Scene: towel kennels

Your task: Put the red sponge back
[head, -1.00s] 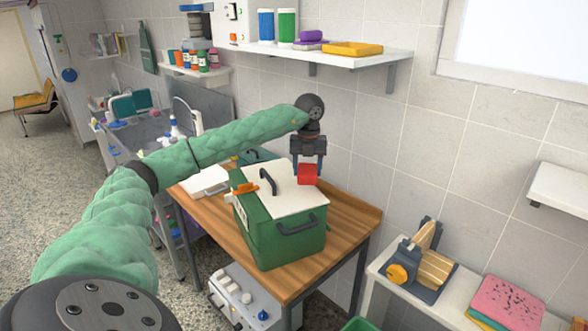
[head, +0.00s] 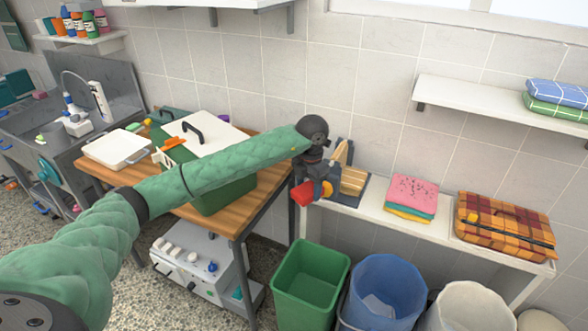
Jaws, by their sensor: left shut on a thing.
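My left gripper (head: 310,185) is shut on the red sponge (head: 302,194). It holds the sponge in the air, past the right edge of the wooden table and in front of the left end of the low white shelf. My arm hides part of the green box with a white lid (head: 205,136) on the table. My right gripper does not show.
A green bin (head: 311,280), a blue bucket (head: 385,290) and a whitish bucket (head: 466,308) stand on the floor. The low white shelf (head: 350,209) holds a wooden-and-grey holder (head: 352,185), stacked pink-topped cloths (head: 412,194) and a plaid case (head: 505,228). A wall shelf (head: 465,102) hangs above.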

